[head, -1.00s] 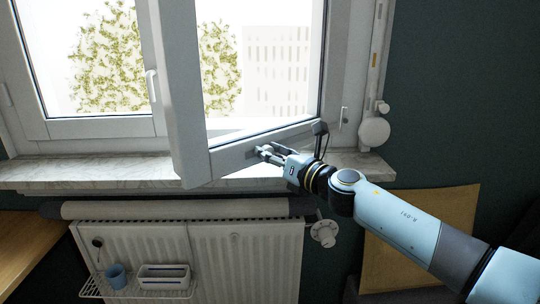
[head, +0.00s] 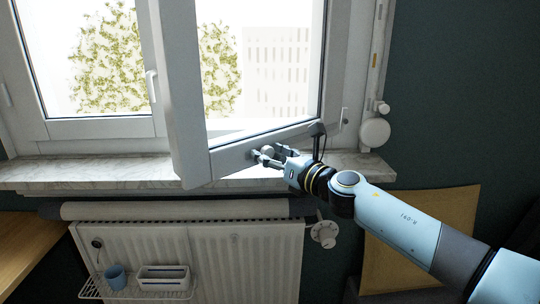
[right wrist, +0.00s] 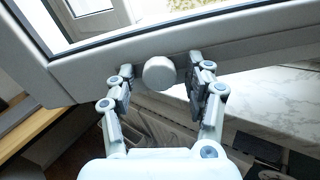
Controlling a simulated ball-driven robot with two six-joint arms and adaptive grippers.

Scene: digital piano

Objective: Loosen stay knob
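The stay knob (right wrist: 160,73) is a round pale knob on the lower rail of the open window sash (right wrist: 90,65). In the head view the knob (head: 268,152) shows small at the sash's bottom edge. My right gripper (right wrist: 160,80) is open, with one finger on each side of the knob. In the head view the right gripper (head: 270,156) is at the sash's lower rail. My left gripper is not in view.
The marble sill (head: 100,170) runs below the window. A radiator (head: 245,255) with a valve (head: 323,234) is underneath, with a rolled cover (head: 170,208) above it. A wire shelf holds a blue cup (head: 115,276) and a white box (head: 163,276).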

